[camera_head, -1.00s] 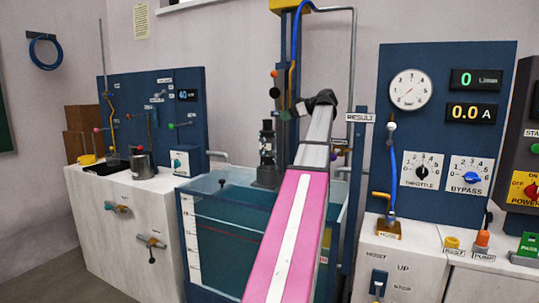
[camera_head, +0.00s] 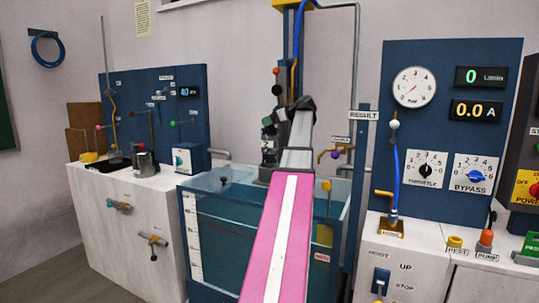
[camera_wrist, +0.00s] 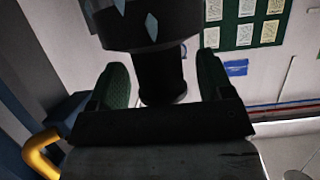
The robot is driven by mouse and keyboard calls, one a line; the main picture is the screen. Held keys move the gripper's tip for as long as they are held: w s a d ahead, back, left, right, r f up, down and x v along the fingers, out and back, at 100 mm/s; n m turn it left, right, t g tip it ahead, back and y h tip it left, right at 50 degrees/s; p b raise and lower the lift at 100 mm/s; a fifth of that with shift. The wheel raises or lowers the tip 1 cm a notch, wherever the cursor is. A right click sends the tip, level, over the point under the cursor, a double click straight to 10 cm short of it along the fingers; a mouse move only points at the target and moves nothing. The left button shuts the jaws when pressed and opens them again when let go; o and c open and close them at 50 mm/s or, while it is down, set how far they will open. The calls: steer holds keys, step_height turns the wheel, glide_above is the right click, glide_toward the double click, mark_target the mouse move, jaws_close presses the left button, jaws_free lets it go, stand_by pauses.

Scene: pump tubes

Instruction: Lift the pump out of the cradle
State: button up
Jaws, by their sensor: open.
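The pump (camera_head: 267,152) is a dark upright cylinder on a grey base at the back edge of the water tank; its upper part is partly hidden by my gripper. I take this base as the cradle (camera_head: 264,176), but its shape is hard to make out. My gripper (camera_head: 271,128) is at the pump's upper part. In the wrist view its green-padded fingers (camera_wrist: 163,78) stand open on either side of the pump's narrow dark neck (camera_wrist: 160,75), with gaps visible. A wider dark pump part (camera_wrist: 140,28) shows beyond the neck.
The glass-walled tank (camera_head: 196,250) holds water below the pump. A blue column (camera_head: 285,70) stands close behind. A yellow-handled part (camera_head: 326,215) is at the tank's right. Control panels (camera_head: 450,140) stand right, and a white bench (camera_head: 120,220) left.

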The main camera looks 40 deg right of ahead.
steer(key=shift+w+a+f, duration=0.15)
steer(key=shift+w, duration=0.15)
jaws_close()
steer(key=shift+r, duration=0.2)
